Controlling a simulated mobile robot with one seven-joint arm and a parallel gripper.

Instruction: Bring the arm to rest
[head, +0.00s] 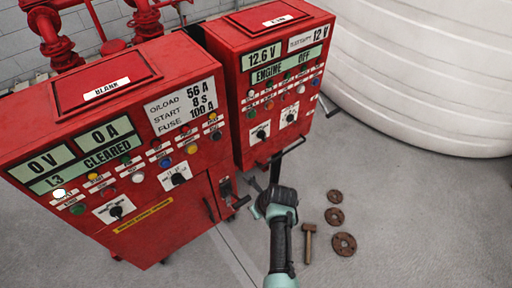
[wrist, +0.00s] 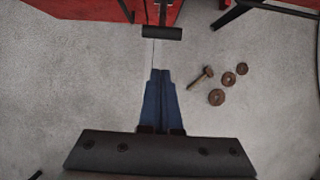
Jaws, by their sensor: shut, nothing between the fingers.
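My gripper (wrist: 160,74) is shut and empty, its two blue-grey fingers side by side in the wrist view. In the head view my gripper (head: 257,186) is at the end of my arm, in front of the red cabinets and over the grey floor. My teal and black arm rises from the bottom edge of that view. A black handle (wrist: 162,33) on a cabinet lies ahead of the fingertips in the wrist view, with a gap of floor between them.
Two red control cabinets, the left one (head: 140,215) and the right one (head: 240,90), stand side by side. A hammer (head: 308,240) and several rusty discs (head: 345,244) lie on the floor at right. A white ribbed tank (head: 430,80) stands behind. Floor at lower right is clear.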

